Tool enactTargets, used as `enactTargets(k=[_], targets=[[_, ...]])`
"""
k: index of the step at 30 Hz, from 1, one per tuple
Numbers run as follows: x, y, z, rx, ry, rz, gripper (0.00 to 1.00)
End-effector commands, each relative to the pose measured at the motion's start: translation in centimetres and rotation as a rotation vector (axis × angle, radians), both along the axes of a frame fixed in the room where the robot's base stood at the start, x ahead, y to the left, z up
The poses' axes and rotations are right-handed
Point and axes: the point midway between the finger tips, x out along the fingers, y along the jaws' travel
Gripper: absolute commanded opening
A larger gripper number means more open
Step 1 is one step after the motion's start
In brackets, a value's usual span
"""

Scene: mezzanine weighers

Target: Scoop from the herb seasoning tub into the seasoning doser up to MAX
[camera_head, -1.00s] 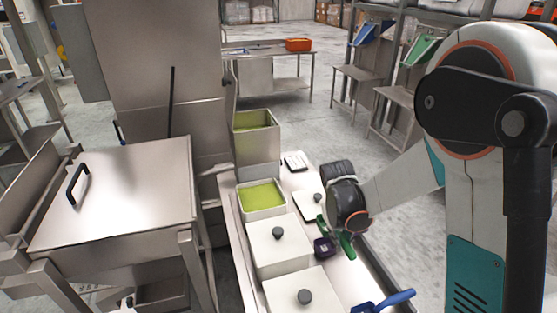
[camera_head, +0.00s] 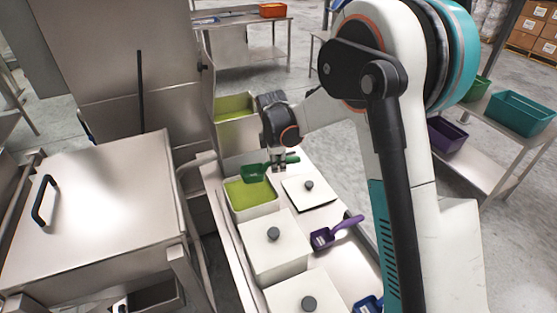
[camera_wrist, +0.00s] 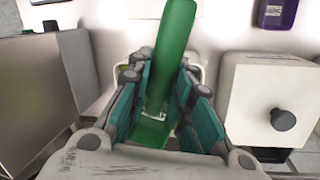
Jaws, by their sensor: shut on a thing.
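My gripper (camera_head: 279,167) is shut on the handle of a green scoop (camera_head: 254,173). In the wrist view the scoop's green handle (camera_wrist: 176,35) stands between the fingers. In the head view the scoop's bowl is over the back part of an open white tub (camera_head: 254,211) holding yellow-green seasoning; I cannot tell whether the bowl touches it or holds anything. Behind the tub stands a taller steel container (camera_head: 237,132) with similar green contents, which looks like the doser. Its MAX mark cannot be made out.
A loose lid (camera_head: 297,190) lies right of the open tub. Two lidded tubs (camera_head: 285,253) (camera_head: 325,290) stand in front. A purple scoop (camera_head: 335,232) and a blue scoop (camera_head: 368,304) lie on the bench's right side. A steel cabinet (camera_head: 100,200) stands at left.

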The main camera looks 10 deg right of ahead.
Motion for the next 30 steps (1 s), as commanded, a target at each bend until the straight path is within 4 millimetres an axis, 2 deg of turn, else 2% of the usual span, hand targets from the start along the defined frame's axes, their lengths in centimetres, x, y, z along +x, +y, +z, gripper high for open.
enactTargets(k=[15, 30], targets=[[0.1, 4.3, -1.1, -0.546, -0.001, 0.002, 0.0], [0.0, 4.5, -5.4, -0.531, 0.001, -0.003, 0.0]])
